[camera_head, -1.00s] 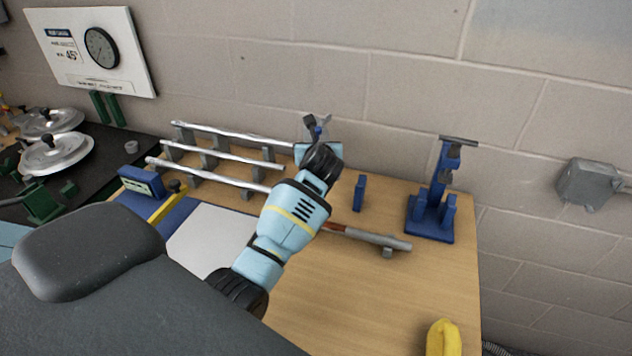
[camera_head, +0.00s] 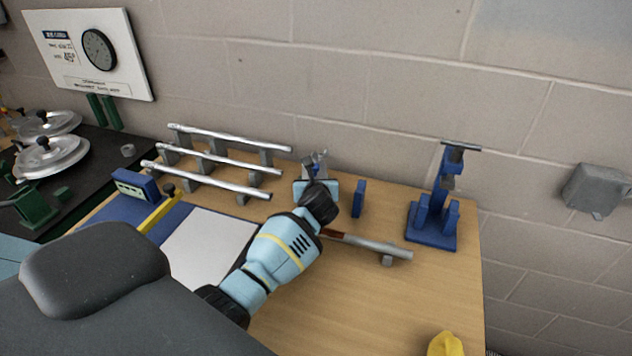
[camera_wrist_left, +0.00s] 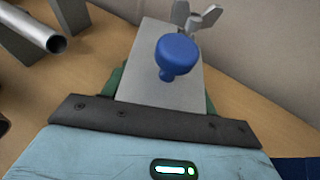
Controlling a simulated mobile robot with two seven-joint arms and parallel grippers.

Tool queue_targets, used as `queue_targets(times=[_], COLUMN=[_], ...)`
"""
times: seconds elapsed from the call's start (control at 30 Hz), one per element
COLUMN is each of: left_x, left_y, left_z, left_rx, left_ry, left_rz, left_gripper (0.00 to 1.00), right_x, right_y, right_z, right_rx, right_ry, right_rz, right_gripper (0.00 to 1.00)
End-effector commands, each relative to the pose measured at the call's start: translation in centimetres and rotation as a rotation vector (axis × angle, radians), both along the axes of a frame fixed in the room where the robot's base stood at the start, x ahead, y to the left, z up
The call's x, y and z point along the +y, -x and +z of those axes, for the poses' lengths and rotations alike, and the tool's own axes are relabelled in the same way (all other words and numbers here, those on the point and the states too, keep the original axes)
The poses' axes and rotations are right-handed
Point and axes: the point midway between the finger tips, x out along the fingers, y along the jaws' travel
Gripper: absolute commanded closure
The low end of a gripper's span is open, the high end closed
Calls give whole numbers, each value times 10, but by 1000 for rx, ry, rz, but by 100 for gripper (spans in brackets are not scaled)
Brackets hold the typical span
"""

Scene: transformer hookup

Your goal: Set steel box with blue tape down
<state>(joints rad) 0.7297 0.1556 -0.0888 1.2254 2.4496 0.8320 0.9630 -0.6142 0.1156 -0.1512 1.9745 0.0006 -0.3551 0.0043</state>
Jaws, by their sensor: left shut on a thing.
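My left gripper (camera_head: 316,186) is shut on a grey metal piece with a blue part (camera_head: 320,160), near the back of the wooden workbench. In the left wrist view, the gripper's dark green fingers (camera_wrist_left: 160,90) stand on both sides of this boxy grey piece (camera_wrist_left: 150,95). A round blue knob (camera_wrist_left: 178,55) and a grey wing nut (camera_wrist_left: 196,20) show on it. I see no clear tape on the piece. Its underside is hidden, so I cannot tell whether it touches the bench. My right gripper is not in view.
Silver rods on grey blocks (camera_head: 215,155) stand left of the gripper. A small blue upright (camera_head: 358,198), a blue stand (camera_head: 432,225) and a grey rod (camera_head: 370,245) are to the right. The wall is close behind.

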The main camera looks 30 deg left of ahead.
Motion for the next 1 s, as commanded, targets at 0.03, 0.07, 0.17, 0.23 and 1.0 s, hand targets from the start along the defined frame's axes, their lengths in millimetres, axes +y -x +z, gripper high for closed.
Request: queue_targets(times=[0.03, 0.07, 0.17, 0.23, 1.0], left_x=[0, 0, 0, 0, -1], left_y=[-1, -1, -2, -2, 1], left_z=[2, 2, 3, 4, 4], left_rx=[-6, -7, -9, -9, -6], left_ry=[-2, -2, -1, -1, 0], left_rz=[-1, -1, -1, -1, -1], left_gripper=[100, 100, 100, 100, 20], right_x=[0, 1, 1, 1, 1], right_y=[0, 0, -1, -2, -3], right_z=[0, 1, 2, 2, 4], right_rx=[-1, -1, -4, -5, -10], right_ry=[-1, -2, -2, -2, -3], right_rz=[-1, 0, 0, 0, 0], right_gripper=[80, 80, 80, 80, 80])
